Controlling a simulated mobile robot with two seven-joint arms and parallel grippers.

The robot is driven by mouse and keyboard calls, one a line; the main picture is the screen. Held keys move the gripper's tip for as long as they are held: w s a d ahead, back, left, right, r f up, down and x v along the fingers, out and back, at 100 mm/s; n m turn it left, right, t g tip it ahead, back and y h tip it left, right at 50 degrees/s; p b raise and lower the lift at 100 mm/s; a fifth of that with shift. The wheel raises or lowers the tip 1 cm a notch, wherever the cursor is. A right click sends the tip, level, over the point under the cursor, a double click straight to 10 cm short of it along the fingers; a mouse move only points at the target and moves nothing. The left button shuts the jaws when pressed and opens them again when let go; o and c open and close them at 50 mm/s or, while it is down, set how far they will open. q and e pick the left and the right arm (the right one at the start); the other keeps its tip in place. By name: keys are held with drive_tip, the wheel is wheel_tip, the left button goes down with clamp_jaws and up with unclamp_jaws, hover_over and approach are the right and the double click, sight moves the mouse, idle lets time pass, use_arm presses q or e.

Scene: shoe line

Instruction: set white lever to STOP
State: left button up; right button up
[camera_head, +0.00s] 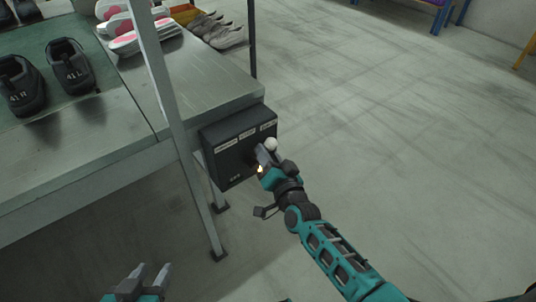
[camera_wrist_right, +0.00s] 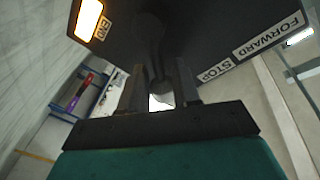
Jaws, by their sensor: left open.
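A dark control box (camera_head: 222,160) hangs at the end of the bench, with three pale labels along its top edge. The right wrist view shows the labels STOP (camera_wrist_right: 215,70) and FORWARD (camera_wrist_right: 270,36), and a lit one that seems to read END (camera_wrist_right: 90,20). The lever's white knob (camera_head: 271,144) shows under the rightmost label in the head view. My right gripper (camera_head: 264,155) is at the box, its fingers on either side of the knob (camera_wrist_right: 161,101); whether they press on it is unclear. My left gripper (camera_head: 147,275) is open and empty, low at the left.
A metal post (camera_head: 172,100) stands just left of the box. The floor (camera_head: 400,120) to the right is clear.

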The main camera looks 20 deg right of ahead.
clamp_jaws()
use_arm(q)
drive_tip(key=shift+f, duration=0.2)
use_arm(e)
drive_tip(key=shift+r, duration=0.1)
